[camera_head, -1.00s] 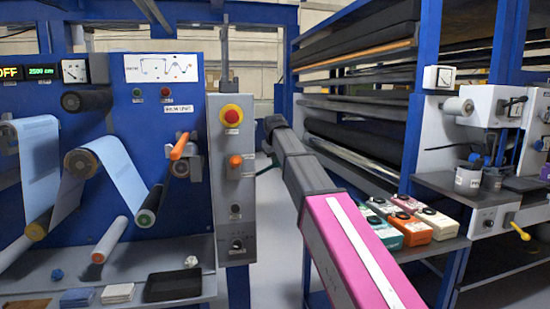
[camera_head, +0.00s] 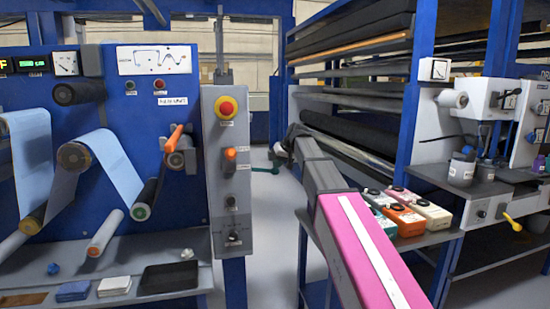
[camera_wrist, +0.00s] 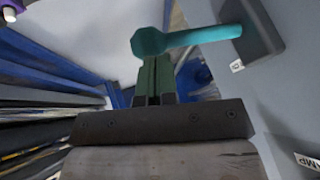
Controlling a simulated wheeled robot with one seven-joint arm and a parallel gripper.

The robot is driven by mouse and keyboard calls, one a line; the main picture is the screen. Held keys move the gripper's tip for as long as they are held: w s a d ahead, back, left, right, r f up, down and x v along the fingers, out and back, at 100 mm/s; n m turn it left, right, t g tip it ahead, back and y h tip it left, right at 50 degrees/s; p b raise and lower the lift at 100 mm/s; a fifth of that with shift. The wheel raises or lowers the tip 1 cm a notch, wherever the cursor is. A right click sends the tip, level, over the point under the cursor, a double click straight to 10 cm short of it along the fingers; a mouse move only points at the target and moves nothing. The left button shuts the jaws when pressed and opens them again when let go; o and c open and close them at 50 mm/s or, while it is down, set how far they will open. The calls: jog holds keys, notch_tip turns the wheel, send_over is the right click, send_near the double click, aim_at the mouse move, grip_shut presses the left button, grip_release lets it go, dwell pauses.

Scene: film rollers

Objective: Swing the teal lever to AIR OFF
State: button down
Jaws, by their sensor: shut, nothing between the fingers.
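The teal lever (camera_wrist: 195,37) shows in the wrist view at the top. Its round knob (camera_wrist: 148,43) is at the left end, and its arm runs right to a dark grey mount (camera_wrist: 252,28) on a grey panel. My gripper (camera_wrist: 156,62) has its green fingers shut and empty. The fingertips are just below the knob in the picture; I cannot tell whether they touch it. In the head view a small teal piece (camera_head: 264,170), probably the lever, shows beside the control box. My arm's far end hides the gripper there. I cannot read an AIR OFF mark.
The grey control box (camera_head: 226,170) with a red stop button (camera_head: 227,107) stands left of my arm. A shelf rack (camera_head: 408,130) stands to the right. A small table (camera_head: 400,243) below it holds several coloured boxes. Floor is clear between them.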

aim_at(277, 171)
notch_tip(277, 171, down, 3)
jog(key=y, duration=0.2)
jog(key=shift+d+f+m+g+y, duration=0.15)
jog(key=shift+m+g+y, duration=0.15)
jog(key=shift+m, duration=0.1)
jog(key=shift+f, duration=0.7)
